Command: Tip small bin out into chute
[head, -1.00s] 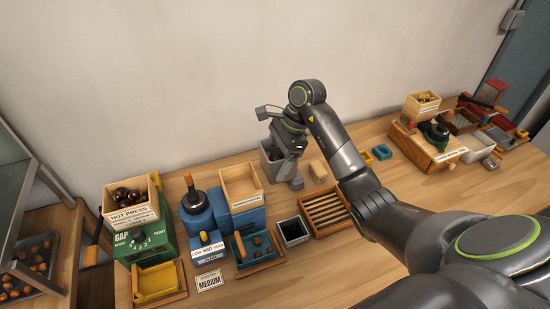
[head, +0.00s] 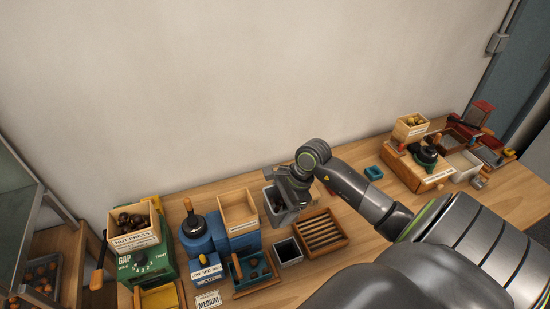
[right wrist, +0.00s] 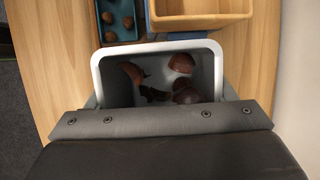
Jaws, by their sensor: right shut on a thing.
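The small bin (head: 276,208) is grey with a pale rim. My right gripper (head: 290,190) is shut on it, beside the wooden-topped blue machine. In the right wrist view the bin (right wrist: 112,95) has its open top facing the camera, and several brown pieces (right wrist: 185,82) lie inside; the gripper (right wrist: 160,118) covers its near side. I cannot tell how far the bin is tilted. A dark square opening with a pale rim (head: 288,250) sits in front of it; I cannot tell whether this is the chute. My left gripper is not in view.
A slatted wooden tray (head: 320,233) lies right of the dark opening. A blue machine (head: 201,238) with an open wooden box (head: 238,207) stands left of the bin. The nut press (head: 136,240) is farther left. Bare table lies behind my right forearm.

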